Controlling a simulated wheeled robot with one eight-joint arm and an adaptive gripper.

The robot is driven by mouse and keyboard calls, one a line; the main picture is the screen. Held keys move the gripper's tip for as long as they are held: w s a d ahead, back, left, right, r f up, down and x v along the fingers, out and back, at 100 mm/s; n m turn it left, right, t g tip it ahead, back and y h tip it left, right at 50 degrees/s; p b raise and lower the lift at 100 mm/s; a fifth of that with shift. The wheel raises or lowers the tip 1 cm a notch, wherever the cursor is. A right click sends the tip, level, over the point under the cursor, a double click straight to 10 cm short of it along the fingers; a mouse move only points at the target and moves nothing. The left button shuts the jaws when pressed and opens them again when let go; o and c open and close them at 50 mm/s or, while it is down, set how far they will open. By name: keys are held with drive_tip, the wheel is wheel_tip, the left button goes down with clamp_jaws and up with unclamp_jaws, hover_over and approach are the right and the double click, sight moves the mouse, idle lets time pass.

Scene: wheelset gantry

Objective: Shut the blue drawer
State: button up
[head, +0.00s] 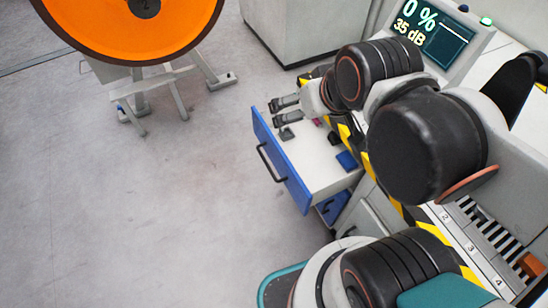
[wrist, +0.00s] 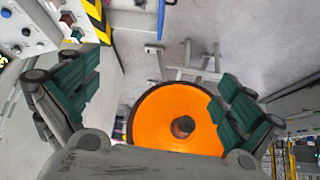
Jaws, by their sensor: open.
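The blue drawer (head: 290,182) stands pulled out from the grey cabinet in the head view, with its blue front and black bar handle (head: 268,164) facing left. Its pale inside is visible and holds a few small items, among them a blue block (head: 346,160). My gripper (head: 277,111) is over the far end of the drawer, near the far corner of its front. I cannot tell whether it touches the drawer. In the wrist view my gripper's teal finger pads (wrist: 160,95) are wide apart with nothing held between them.
A large orange wheel disc (head: 130,25) stands on a metal stand at the upper left. Another blue drawer front (head: 332,206) shows below the open one. A lit display (head: 435,35) and yellow-black striped edge belong to the console. The floor left of the drawer is clear.

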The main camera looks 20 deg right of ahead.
drive_tip(key=shift+w, duration=0.2)
drive_tip(key=c, duration=0.9)
drive_tip(key=w+n, duration=0.1)
drive_tip(key=w, duration=0.1)
drive_tip(key=w+n+g, duration=0.1)
drive_tip(key=w, duration=0.1)
drive_tip(key=w+a+n+b, duration=0.1)
drive_tip(key=shift+w+n, duration=0.4)
clamp_jaws()
drive_tip(key=w+a+f+n+g+h+b, duration=0.1)
drive_tip(key=w+a+f+n+g, duration=0.15)
drive_tip(key=w+f+n, duration=0.45)
drive_tip(key=w+a+f+n+g+h+b, duration=0.15)
drive_tip(key=w+a+f+n, duration=0.25)
drive_tip(key=w+f, duration=0.6)
drive_tip(key=w+a+f+n+g, duration=0.1)
drive_tip(key=w+a+f+n, duration=0.15)
drive_tip(key=f, duration=0.35)
drive_tip(key=w+a+f+n+g, duration=0.1)
drive_tip(key=w+f+n, duration=0.15)
drive_tip(key=f, duration=0.45)
drive_tip(key=w+d+f+b, duration=0.1)
drive_tip(key=d+f+b, duration=0.5)
drive_tip(key=f, duration=0.3)
drive_tip(key=shift+w+d+f, duration=0.2)
drive_tip(key=shift+d+f, duration=0.05)
